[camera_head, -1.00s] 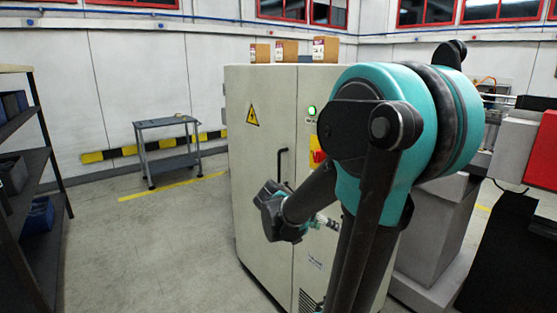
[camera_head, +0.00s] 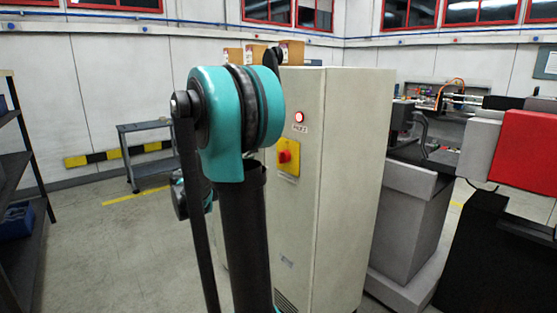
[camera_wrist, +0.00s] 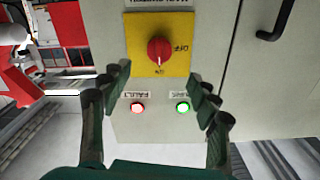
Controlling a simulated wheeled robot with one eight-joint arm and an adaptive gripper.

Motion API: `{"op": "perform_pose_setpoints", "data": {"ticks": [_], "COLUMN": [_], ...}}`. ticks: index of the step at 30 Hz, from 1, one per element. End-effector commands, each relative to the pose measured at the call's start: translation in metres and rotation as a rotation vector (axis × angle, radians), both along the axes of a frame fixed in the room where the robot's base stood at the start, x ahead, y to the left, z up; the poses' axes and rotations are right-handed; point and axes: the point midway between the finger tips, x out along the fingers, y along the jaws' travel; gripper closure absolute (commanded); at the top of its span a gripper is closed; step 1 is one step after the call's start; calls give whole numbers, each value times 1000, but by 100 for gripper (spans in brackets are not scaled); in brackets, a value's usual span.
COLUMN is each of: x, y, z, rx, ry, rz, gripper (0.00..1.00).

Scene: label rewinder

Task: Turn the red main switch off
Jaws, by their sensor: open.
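The red main switch (camera_head: 284,155) is a knob on a yellow plate (camera_head: 294,147) on the cabinet front. In the wrist view, which shows the panel upside down, the red knob (camera_wrist: 160,50) sits on the yellow plate (camera_wrist: 135,30). "ON" reads below the knob and "OFF" to its right; the knob's pale mark seems to point toward ON. My gripper (camera_wrist: 157,76) is open and empty, its fingers spread in front of the panel below the knob in that view, apparently not touching it. In the head view my arm hides the gripper.
A lit red FAULT lamp (camera_wrist: 138,108) and a lit green lamp (camera_wrist: 183,107) lie between my fingers in the wrist view. The cabinet (camera_head: 355,170) has a black door handle (camera_wrist: 275,20). Grey machinery (camera_head: 410,230) stands to the right, a small table (camera_head: 145,128) behind left.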

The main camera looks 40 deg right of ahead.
Motion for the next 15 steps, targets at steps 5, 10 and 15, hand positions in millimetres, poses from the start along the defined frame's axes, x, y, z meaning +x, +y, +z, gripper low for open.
{"op": "perform_pose_setpoints", "data": {"ticks": [5,10,15], "x": [1,4,6], "y": [-36,-68,-95], "z": [0,0,0], "rx": [0,1,1], "ry": [1,1,1], "rz": [-6,-5,-4], "gripper": [39,39,39]}}
